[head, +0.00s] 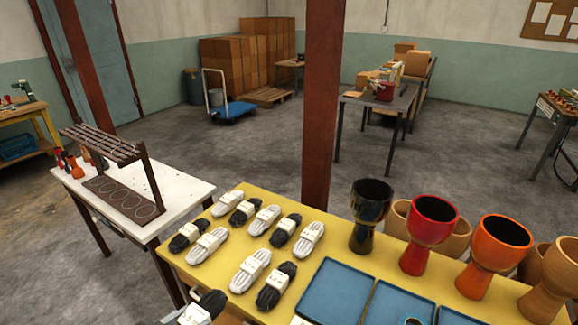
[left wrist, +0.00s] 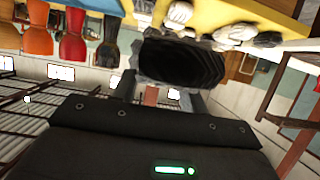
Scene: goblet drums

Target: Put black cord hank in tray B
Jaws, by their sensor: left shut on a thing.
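A black cord hank (left wrist: 185,62) is between the fingers of my left gripper (left wrist: 160,92) in the left wrist view, and the gripper is shut on it. In the head view this hank (head: 212,301), with a pale band, shows at the bottom edge, just off the yellow table's near left side. My left gripper (head: 172,315) is mostly cut off there. Blue trays stand at the table's front right: one left (head: 332,290), one middle (head: 398,303), one right (head: 455,318). I cannot read which is tray B. My right gripper is not in view.
Several black and white banded hanks (head: 250,270) lie on the yellow table (head: 195,262), left of the trays. Goblet drums (head: 430,232) stand behind the trays. A red-brown post (head: 322,110) rises behind the table. A white table with a rack (head: 190,195) is at the left.

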